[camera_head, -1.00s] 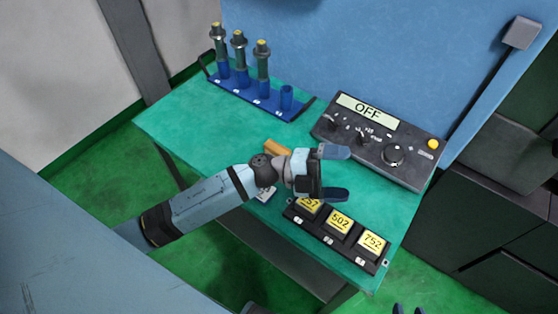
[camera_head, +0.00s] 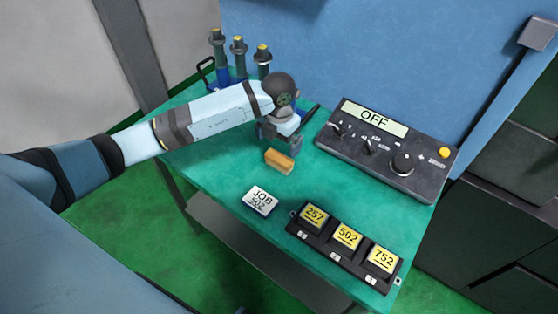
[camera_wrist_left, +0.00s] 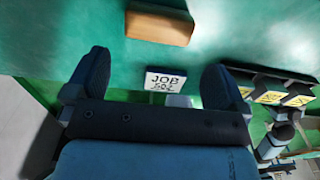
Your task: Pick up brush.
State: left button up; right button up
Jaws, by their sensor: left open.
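The brush (camera_head: 279,161) is a small tan-orange block lying on the green table, near its middle. In the left wrist view the brush (camera_wrist_left: 160,26) lies near the top edge, beyond my fingertips. My left gripper (camera_head: 280,136) is above the table just behind the brush, with its fingers pointing down. In the left wrist view my left gripper (camera_wrist_left: 158,78) is open, with its two dark fingers wide apart and nothing between them. The arm partly hides the gripper in the head view.
A white job card (camera_head: 261,200) reading JOB 502 lies in front of the brush. A control box (camera_head: 380,160) reading OFF stands at the back right. A blue rack with dark cylinders (camera_head: 238,52) stands behind the arm.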

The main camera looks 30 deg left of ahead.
aim_at(279, 156)
pick_arm(q)
jog(key=f, duration=0.6)
jog(key=f+p, duration=0.1)
jog(key=f, duration=0.2)
jog(key=shift+w+a+f, duration=0.1)
jog(key=shift+w, duration=0.2)
jog(key=shift+c, duration=0.2)
jog(key=c, duration=0.6)
